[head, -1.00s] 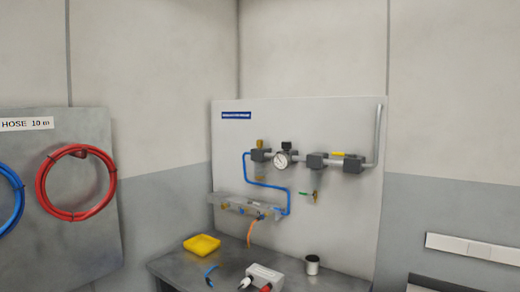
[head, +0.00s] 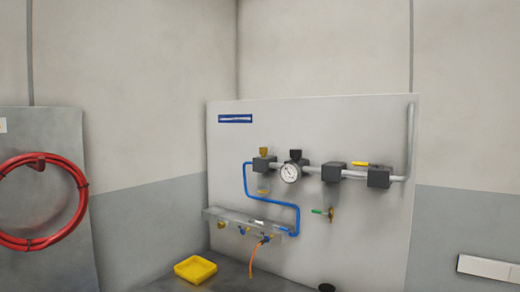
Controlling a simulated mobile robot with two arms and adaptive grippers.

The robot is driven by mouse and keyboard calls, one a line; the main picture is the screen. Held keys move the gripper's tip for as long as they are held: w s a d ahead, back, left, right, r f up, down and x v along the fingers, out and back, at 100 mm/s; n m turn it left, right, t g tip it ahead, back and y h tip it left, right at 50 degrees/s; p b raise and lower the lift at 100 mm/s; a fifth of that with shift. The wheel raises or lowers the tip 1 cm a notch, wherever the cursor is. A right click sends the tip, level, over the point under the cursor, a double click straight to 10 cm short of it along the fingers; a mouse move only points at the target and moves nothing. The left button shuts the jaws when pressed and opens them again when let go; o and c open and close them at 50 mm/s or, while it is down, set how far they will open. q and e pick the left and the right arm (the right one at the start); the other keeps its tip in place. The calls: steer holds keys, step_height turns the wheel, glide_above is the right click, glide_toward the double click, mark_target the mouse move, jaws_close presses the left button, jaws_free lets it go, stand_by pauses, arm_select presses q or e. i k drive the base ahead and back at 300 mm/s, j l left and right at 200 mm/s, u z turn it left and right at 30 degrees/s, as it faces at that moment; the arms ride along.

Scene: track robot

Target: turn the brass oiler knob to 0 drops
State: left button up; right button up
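The brass oiler knob (head: 264,152) sits on top of the leftmost dark block (head: 264,164) of the pipe assembly, on the pale wall panel (head: 330,125). It is small in the head view, and its setting marks cannot be read. A round white gauge (head: 290,173) with a black knob (head: 295,155) above it is just right of the oiler. Neither of my grippers shows in the head view.
Two more dark blocks (head: 334,172) and a yellow handle (head: 361,164) lie along the pipe. A blue tube (head: 272,199) runs down to a manifold (head: 235,220). A yellow tray (head: 195,269) is on the grey bench below. A red hose (head: 40,243) hangs at left.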

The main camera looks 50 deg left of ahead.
mark_target(263, 151)
steer(key=j, duration=1)
steer(key=i+j, duration=0.1)
steer(key=j, duration=0.9)
